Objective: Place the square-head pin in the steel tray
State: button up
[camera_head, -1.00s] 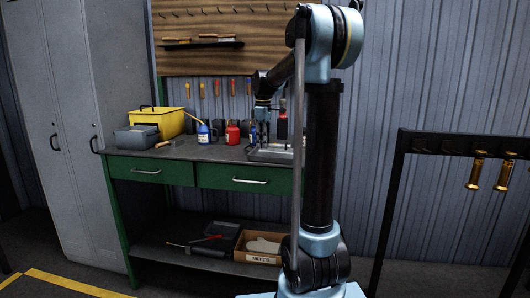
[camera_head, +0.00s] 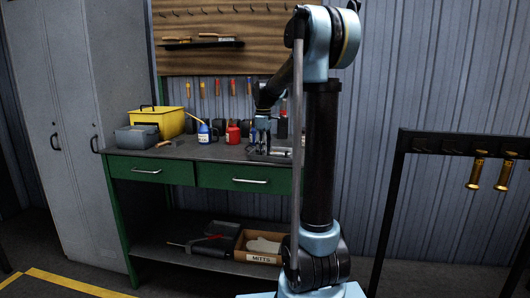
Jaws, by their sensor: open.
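The steel tray (camera_head: 281,153) lies on the right part of the workbench top, partly hidden behind my arm. My gripper (camera_head: 259,147) points down at the tray's left part, low over it or inside it; I cannot tell whether it touches. It is open. I cannot make out the square-head pin; it is too small to tell or hidden by the gripper and arm.
The green workbench (camera_head: 212,153) also holds a red can (camera_head: 233,134), a blue and white oil can (camera_head: 205,133), a grey box (camera_head: 137,137) and a yellow toolbox (camera_head: 158,120). The bench top in front of the cans is clear. A black rack (camera_head: 452,143) stands at right.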

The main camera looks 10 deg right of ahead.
notch_tip(320, 180, up, 12)
jog(key=s+d+f+m+t, duration=0.1)
jog(key=s+d+f+m, duration=0.3)
jog(key=s, duration=0.6)
jog(key=s+f+m, duration=0.3)
jog(key=s+f, duration=0.4)
jog(key=s, duration=0.4)
jog(key=s+d+f+m+t, duration=0.1)
jog(key=s+f+m, duration=0.5)
jog(key=s+f, duration=1)
notch_tip(320, 180, down, 2)
jog(key=shift+d+f, duration=0.15)
jog(key=shift+d, duration=0.4)
jog(key=shift+w, duration=0.15)
